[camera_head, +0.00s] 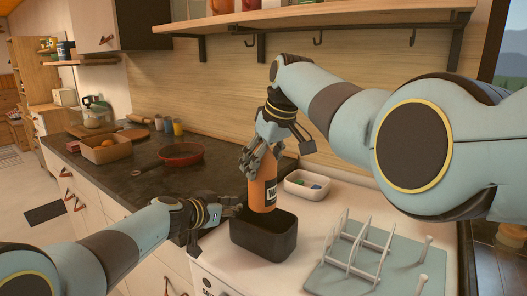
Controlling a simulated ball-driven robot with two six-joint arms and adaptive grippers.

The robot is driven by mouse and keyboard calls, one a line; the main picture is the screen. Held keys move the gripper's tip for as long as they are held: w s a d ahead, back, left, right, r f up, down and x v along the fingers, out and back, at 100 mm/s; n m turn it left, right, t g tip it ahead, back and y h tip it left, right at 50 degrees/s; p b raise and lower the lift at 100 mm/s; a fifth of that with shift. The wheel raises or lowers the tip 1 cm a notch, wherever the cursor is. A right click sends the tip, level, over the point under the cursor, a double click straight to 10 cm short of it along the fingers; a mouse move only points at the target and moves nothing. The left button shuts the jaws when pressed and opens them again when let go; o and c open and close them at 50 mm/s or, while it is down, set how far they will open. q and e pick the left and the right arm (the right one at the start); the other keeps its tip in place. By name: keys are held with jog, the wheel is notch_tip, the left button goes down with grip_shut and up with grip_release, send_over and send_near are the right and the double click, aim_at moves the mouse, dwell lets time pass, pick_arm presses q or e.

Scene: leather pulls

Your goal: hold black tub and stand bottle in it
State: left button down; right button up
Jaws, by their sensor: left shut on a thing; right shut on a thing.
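The black tub (264,246) stands on the white surface in the middle of the view. My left gripper (236,207) is shut on the tub's rim at its left back side. An orange bottle (264,186) with a dark label is upright over the tub. My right gripper (259,151) is shut on the bottle's upper part from above. The bottle's lower end is at the tub's opening; I cannot tell whether it touches the tub's floor.
A small white tray (307,187) with small coloured items stands behind and right of the tub. A blue-grey board with a white rack (358,246) lies to the right. A red pan (181,153) and a box (106,151) are on the dark counter. A shelf (310,22) hangs above.

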aim_at(263, 192)
jog(key=shift+f, duration=3.85)
jog(key=o, duration=1.3)
jog(key=v, duration=1.2)
pick_arm(q)
jog(key=c, duration=1.4)
grip_release()
